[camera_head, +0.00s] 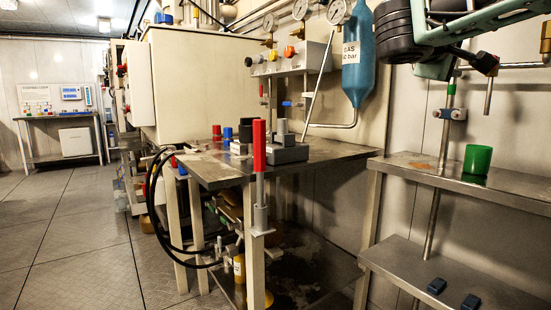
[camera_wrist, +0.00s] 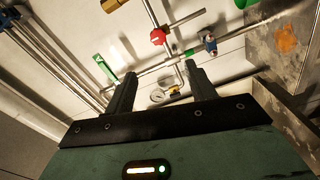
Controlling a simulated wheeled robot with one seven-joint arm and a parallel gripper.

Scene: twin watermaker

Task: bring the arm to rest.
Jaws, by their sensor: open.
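My arm (camera_head: 450,30) reaches in from the upper right in the head view, raised in front of the wall pipes and above the steel shelf. My gripper (camera_wrist: 160,80) shows in the wrist view with its two dark fingers spread apart and nothing between them. I cannot tell how far the fingertips are from the pipes.
A green cup (camera_head: 477,160) stands on the upper steel shelf (camera_head: 520,190), below my arm. Two dark blocks lie on the lower shelf (camera_head: 400,262). A steel workbench (camera_head: 220,175) with a red upright handle (camera_head: 259,146) stands left of them. The floor (camera_head: 80,240) at left is clear.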

